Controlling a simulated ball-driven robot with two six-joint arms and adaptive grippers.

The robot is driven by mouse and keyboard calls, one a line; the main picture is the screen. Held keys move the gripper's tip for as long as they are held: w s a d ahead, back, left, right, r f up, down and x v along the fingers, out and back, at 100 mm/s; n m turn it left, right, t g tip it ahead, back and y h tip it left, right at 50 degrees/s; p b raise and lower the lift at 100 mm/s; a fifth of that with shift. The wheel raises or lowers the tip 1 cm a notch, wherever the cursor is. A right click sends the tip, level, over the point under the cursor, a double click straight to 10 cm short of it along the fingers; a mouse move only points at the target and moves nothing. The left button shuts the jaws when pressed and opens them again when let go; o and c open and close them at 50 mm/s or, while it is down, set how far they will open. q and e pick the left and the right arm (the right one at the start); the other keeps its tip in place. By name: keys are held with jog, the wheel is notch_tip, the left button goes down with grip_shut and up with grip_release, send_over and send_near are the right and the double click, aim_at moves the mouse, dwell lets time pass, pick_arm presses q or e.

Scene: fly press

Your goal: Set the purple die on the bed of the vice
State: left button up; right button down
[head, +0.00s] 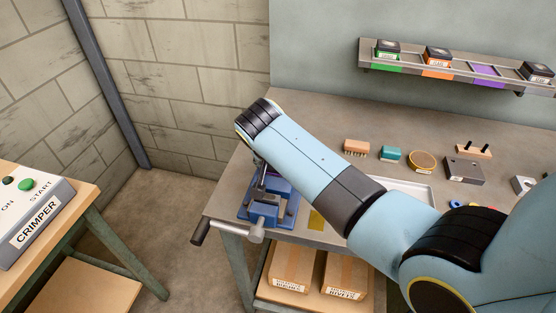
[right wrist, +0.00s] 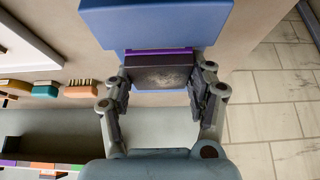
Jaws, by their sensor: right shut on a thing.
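The purple die (right wrist: 160,74) is a dark block with a purple band, seen in the right wrist view. My right gripper (right wrist: 158,88) is shut on it, with one finger on each side. The blue vice (head: 263,214) stands at the near left corner of the workbench in the head view. Its blue body (right wrist: 155,22) also shows in the right wrist view, just beyond the die's purple edge. I cannot tell whether the die touches the vice. In the head view my right forearm mostly hides the gripper and die. My left gripper is not in view.
A wall rack (head: 455,70) holds dark dies on coloured slots; its purple slot (head: 487,72) is empty. A crimper box (head: 38,220) stands at left. The vice handle (head: 201,231) juts past the bench edge.

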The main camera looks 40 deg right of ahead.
jog(key=shift+r, duration=0.1)
jog(key=shift+c, duration=1.8)
grip_release()
jog(key=shift+s, duration=0.1)
jog(key=v, duration=0.7)
jog(key=shift+a+r, duration=0.1)
jog(key=shift+r, duration=0.05)
